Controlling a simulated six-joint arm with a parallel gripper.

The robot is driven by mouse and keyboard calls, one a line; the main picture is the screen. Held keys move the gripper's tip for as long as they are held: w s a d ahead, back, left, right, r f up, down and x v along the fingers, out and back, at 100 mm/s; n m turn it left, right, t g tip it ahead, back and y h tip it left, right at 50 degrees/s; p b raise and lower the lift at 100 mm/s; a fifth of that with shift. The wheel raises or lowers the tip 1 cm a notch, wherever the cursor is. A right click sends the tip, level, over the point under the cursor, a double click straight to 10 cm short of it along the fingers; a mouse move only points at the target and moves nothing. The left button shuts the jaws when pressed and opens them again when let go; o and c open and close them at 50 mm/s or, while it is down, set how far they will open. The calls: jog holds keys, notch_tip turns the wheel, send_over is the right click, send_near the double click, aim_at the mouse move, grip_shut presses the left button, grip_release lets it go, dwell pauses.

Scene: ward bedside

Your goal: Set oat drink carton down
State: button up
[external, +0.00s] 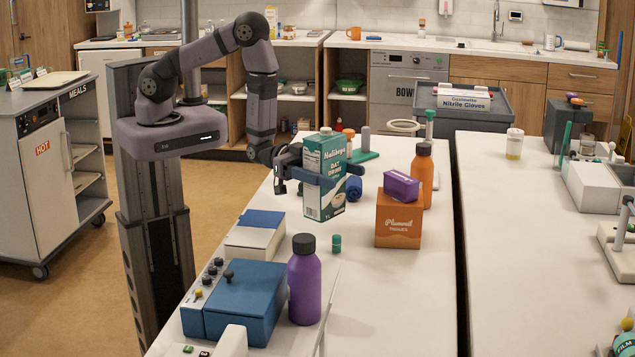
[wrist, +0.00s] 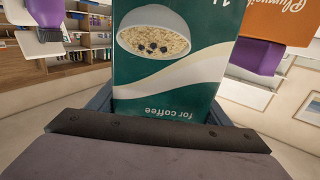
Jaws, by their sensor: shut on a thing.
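The oat drink carton (external: 324,160), green and white with a bowl of oats printed on it, is upright over the white table. My gripper (external: 327,180) is shut on its sides at mid-height. In the wrist view the carton (wrist: 170,75) fills the middle between the fingers, its print upside down. I cannot tell for sure whether its base touches the table or hangs just above it.
Bare surface lies in front of the tissue box.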

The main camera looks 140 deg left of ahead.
jog(key=w+d+r+m+h+b, duration=0.25)
jog(key=w+d+r+b, duration=0.2)
jog(key=w, duration=0.35)
jog(key=w+d+r+m+h+b, duration=0.1)
jog(key=w+d+r+h+b, duration=0.25)
jog(key=w+d, duration=0.3)
jog(key=w+a+f+y+p, duration=0.1)
jog(key=w+a+f, duration=0.3)
jog(key=w+f, duration=0.1)
jog(key=shift+w+a+f+n+t+y, duration=0.3)
jog(key=shift+w+a+f+n+t, duration=0.1)
jog(key=shift+f, duration=0.3)
notch_tip(320, 180, down, 10)
jog(key=p, duration=0.2)
jog(key=shift+p, duration=0.35)
jog(key=shift+f, duration=0.1)
